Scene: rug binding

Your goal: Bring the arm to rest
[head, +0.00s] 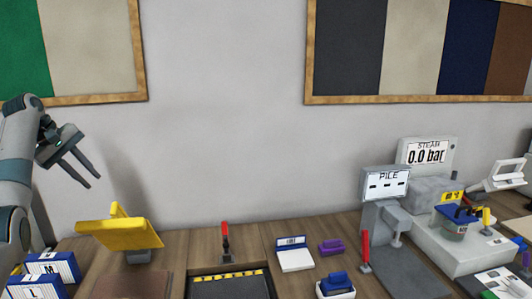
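My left gripper (93,181) is raised at the left, in front of the grey wall. Its two dark fingers point down and to the right with a gap between them, and nothing is held. It is above and left of the yellow tilted stand (122,235), apart from it. The arm comes in along the left edge. My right gripper is not in view.
A wooden bench (190,252) runs below. Blue-white boxes (52,266) marked M and L, a dark tray (230,287), a red-handled tool (225,238), a PILE gauge (386,184) and a STEAM display (427,153) stand along it. The air right of the gripper is clear.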

